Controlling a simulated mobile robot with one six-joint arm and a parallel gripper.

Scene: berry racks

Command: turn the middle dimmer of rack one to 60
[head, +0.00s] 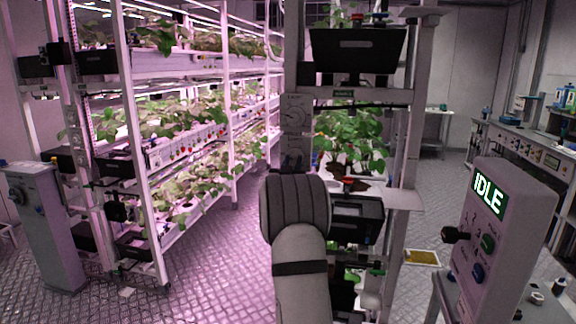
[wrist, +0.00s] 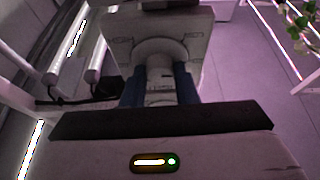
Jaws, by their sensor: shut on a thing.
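In the wrist view my gripper (wrist: 160,92) is shut on a pale grey dimmer knob (wrist: 160,60), with a blue-padded finger on each side. The knob stands out from a pale, marked dimmer plate (wrist: 113,38). The scale marks are too small and dark to read. In the head view my arm covers the gripper and this knob. Above the arm, dimmer plates (head: 296,112) are stacked on the left post of the near rack (head: 415,110). The rack's small green label is too small to read.
The near rack holds black trays (head: 357,50) and green plants (head: 352,135). A pink-lit rack (head: 190,140) stands to the left across a bare textured floor (head: 215,265). A control box (head: 495,225) reading IDLE stands at the right front. A cable (wrist: 85,100) lies left of the knob.

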